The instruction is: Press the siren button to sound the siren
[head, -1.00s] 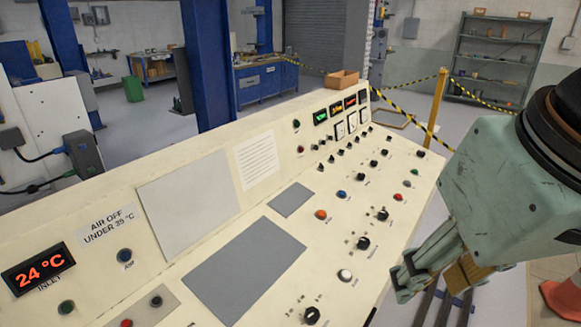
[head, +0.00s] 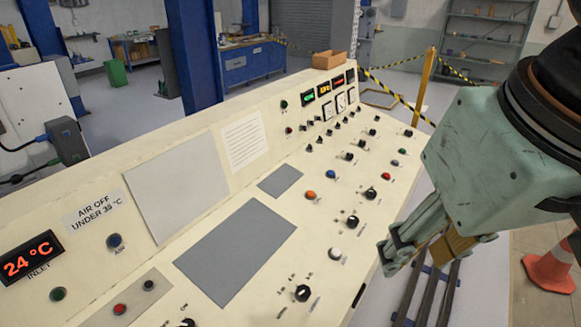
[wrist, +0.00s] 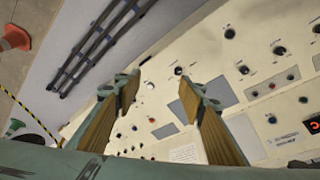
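The cream control panel (head: 220,190) carries several buttons and knobs. Their small labels are unreadable, so I cannot tell which one is the siren button. In the head view I see a white button (head: 335,253), an orange button (head: 310,195), a blue button (head: 330,174) and a red button (head: 385,176). My gripper (head: 396,254) is over the panel's right edge in that view, right of the white button. In the wrist view my gripper (wrist: 157,82) is open and empty, its fingers wide apart. The white button (wrist: 149,85) shows between the fingertips, apart from them.
Black knobs (head: 303,293) stand near the white button. Rails (head: 430,295) run on the floor at right, with an orange cone (head: 550,270) beyond. A yellow post (head: 424,85) with striped tape stands behind the panel. A wooden box (head: 335,58) sits on the panel's top.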

